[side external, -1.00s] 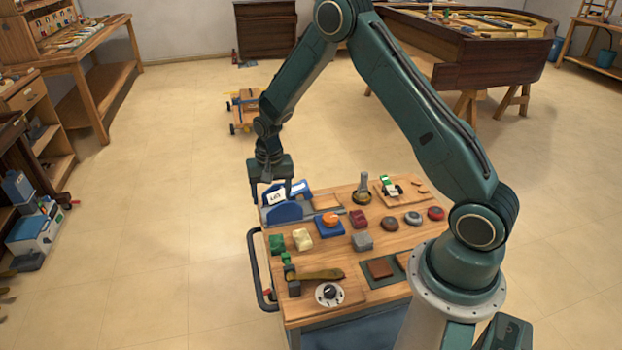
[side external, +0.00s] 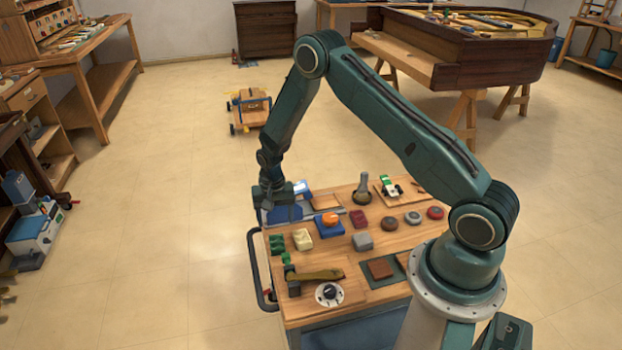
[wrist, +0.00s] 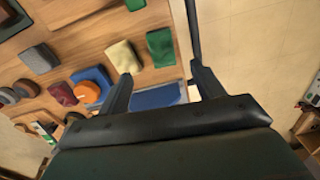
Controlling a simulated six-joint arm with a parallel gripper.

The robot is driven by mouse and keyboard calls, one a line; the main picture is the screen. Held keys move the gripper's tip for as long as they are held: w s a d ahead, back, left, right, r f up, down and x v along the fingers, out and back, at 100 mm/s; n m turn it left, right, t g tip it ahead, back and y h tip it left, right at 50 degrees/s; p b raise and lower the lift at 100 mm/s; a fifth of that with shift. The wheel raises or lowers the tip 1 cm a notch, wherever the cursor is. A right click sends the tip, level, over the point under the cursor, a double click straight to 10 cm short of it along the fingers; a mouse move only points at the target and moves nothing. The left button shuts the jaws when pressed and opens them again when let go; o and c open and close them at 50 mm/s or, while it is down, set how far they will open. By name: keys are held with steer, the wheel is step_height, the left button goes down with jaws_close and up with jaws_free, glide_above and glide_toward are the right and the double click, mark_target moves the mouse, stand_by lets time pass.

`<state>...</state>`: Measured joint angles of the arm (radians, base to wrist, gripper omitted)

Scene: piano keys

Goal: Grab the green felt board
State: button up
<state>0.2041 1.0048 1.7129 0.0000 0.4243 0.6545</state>
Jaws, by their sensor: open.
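A flat dark green board (side external: 384,282) lies near the front of the cart top, with a brown square block (side external: 380,268) on it; I take it for the green felt board. My gripper (side external: 284,212) is at the cart's far left corner, down at a blue holder (wrist: 158,97), well away from the board. In the wrist view my gripper (wrist: 163,84) is open, its two fingers apart with the blue holder showing between and beyond them. Whether they touch it I cannot tell.
Beside my gripper are green blocks (wrist: 161,47), a cream block (wrist: 124,57) and an orange disc on a blue base (side external: 328,222). A brown-handled tool (side external: 318,274) and a round dial (side external: 329,294) lie left of the board. The cart's rail (side external: 256,270) runs along its left side.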

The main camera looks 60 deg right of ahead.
glide_above(277, 243)
steer(key=shift+s+f, duration=0.15)
steer(key=shift+f, duration=2.2)
steer(key=shift+f, duration=0.1)
steer(key=shift+f, duration=2.5)
steer(key=shift+c, duration=0.2)
steer(key=c, duration=1)
